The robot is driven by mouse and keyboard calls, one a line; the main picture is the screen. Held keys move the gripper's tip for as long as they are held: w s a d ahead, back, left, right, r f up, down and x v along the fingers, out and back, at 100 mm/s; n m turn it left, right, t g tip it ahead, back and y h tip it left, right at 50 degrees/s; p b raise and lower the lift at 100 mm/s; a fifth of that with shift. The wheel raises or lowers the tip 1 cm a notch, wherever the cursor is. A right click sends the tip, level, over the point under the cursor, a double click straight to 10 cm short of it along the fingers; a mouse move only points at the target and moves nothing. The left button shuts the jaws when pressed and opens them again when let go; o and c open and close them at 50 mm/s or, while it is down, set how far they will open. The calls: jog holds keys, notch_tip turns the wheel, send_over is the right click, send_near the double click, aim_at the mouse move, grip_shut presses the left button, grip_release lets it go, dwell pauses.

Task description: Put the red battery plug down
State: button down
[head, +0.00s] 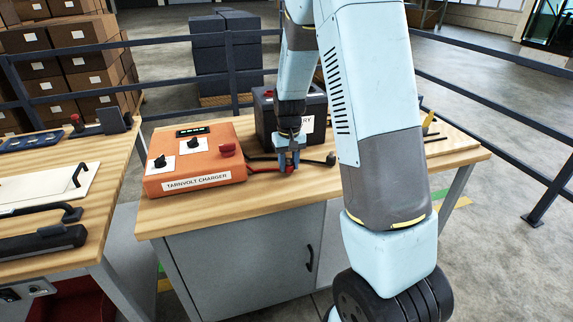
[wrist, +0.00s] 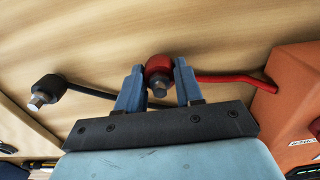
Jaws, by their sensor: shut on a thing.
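The red battery plug (wrist: 159,70) is between the two fingers of my gripper (wrist: 159,88) in the wrist view. My gripper is shut on it, and its metal tip shows between the fingers. A red cable (wrist: 225,78) runs from the plug to the orange charger (wrist: 298,100). In the head view my gripper (head: 289,160) is low over the wooden bench top, and a bit of the red plug (head: 290,169) shows at the fingertips. Whether the plug touches the wood I cannot tell.
A black plug (wrist: 46,88) on a black cable lies beside my gripper. The charger (head: 195,160) stands left of it in the head view. A dark battery (head: 262,122) stands just behind. Bare wood (head: 215,212) lies in front. A second bench (head: 115,170) is at left.

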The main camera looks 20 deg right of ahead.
aim_at(289, 159)
jog(key=shift+f, duration=0.25)
jog(key=c, duration=0.7)
grip_release()
jog(key=shift+c, duration=0.2)
notch_tip(289, 159, up, 12)
jog(key=s+r+t, duration=0.3)
jog(key=s+r, duration=0.9)
jog(key=s, duration=0.1)
jog(key=s+r+t, duration=0.2)
jog(key=s+r, duration=0.1)
jog(key=s, duration=1.2)
jog(key=shift+s+a+r+t, duration=0.2)
jog(key=shift+a+t, duration=0.1)
jog(key=shift+a, duration=0.15)
